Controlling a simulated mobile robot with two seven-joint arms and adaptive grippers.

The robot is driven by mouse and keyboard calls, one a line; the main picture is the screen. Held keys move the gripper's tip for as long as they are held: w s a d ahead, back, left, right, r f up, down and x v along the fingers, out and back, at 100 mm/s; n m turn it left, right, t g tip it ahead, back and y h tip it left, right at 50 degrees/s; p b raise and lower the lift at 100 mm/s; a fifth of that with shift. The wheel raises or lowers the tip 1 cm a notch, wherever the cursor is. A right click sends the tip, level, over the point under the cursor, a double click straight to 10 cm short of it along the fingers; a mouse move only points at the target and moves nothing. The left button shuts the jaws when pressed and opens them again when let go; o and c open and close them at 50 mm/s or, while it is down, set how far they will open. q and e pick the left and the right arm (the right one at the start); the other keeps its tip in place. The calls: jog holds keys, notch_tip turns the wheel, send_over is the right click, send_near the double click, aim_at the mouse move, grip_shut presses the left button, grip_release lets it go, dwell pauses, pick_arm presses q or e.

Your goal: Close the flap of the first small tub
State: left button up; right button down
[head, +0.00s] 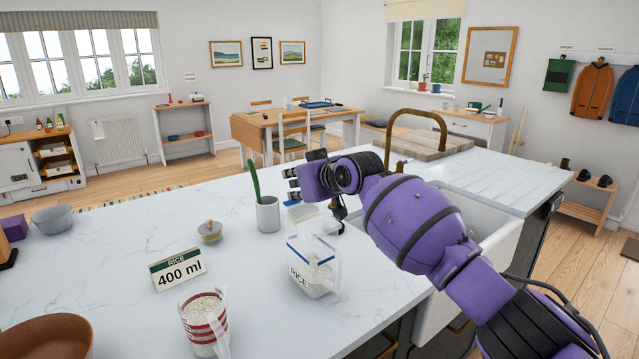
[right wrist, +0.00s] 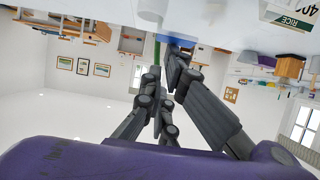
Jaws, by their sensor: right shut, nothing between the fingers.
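My right gripper (head: 289,185) reaches in from the right above the counter, its fingers pointing left, shut and empty. In the right wrist view, which is upside down, its dark fingers (right wrist: 166,68) come together with nothing between them. My left gripper is not in view.
A brown bowl (head: 46,331) is front left. The white sink (head: 479,252) lies right.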

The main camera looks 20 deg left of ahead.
jog(key=shift+w+a+f, duration=0.1)
jog(key=shift+a+f, duration=0.15)
jog(key=shift+f, duration=0.05)
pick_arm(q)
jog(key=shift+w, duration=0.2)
pick_arm(e)
jog(key=shift+f, duration=0.1)
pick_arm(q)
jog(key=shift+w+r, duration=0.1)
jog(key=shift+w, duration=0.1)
pick_arm(e)
jog(key=shift+w, duration=0.1)
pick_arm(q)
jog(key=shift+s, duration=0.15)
pick_arm(e)
jog(key=shift+d, duration=0.1)
jog(key=shift+s+d, duration=0.2)
jog(key=shift+s, duration=0.1)
jog(key=shift+s+d+f+p, duration=0.1)
jog(key=shift+s+d+p, duration=0.15)
jog(key=shift+p, duration=0.15)
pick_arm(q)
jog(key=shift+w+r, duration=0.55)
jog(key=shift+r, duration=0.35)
pick_arm(e)
jog(key=shift+f, duration=0.15)
